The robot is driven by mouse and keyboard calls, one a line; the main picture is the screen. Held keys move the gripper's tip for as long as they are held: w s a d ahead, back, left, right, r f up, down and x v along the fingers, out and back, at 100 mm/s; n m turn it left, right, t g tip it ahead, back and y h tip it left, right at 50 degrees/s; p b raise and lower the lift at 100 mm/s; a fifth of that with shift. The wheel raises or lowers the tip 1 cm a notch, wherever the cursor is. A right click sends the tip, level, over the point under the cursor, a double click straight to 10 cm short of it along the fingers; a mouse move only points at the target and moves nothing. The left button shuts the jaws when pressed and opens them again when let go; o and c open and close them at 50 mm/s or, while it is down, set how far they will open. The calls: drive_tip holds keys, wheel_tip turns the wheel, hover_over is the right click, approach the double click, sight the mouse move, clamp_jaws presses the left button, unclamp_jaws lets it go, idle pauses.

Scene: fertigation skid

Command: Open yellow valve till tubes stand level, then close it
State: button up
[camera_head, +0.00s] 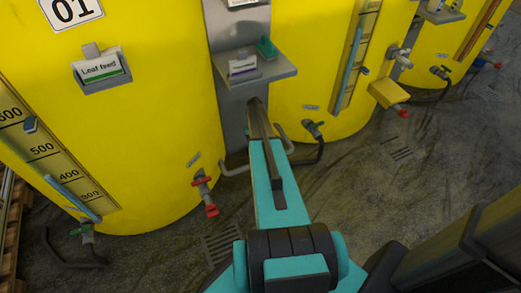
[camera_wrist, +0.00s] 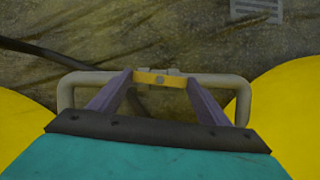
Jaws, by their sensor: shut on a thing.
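My gripper (camera_wrist: 159,79) is shut on the yellow valve handle (camera_wrist: 150,77) in the wrist view. One finger is at each end of the handle. The handle lies across the picture, in line with the grey pipe (camera_wrist: 90,77) behind it. In the head view my arm hides the valve and the fingertips. The left tank's sight tube (camera_head: 72,197) shows blue up to about the 400 mark. The middle tank's sight tube (camera_head: 350,65) shows a longer blue column; its numbers are too small to read.
The left tank (camera_head: 150,130) and middle tank (camera_head: 300,60) flank my arm closely. A shelf (camera_head: 270,76) with a small label box stands above it. A red-handled outlet (camera_head: 204,190) sticks out at left.

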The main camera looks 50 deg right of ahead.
drive_tip(key=shift+w, duration=0.15)
idle(0.3)
drive_tip(key=o, duration=1.1)
drive_tip(key=shift+c, duration=0.2)
drive_tip(key=shift+r, duration=0.1)
drive_tip(key=p+v, duration=0.1)
drive_tip(key=v, duration=1.1)
drive_tip(key=shift+p, duration=0.4)
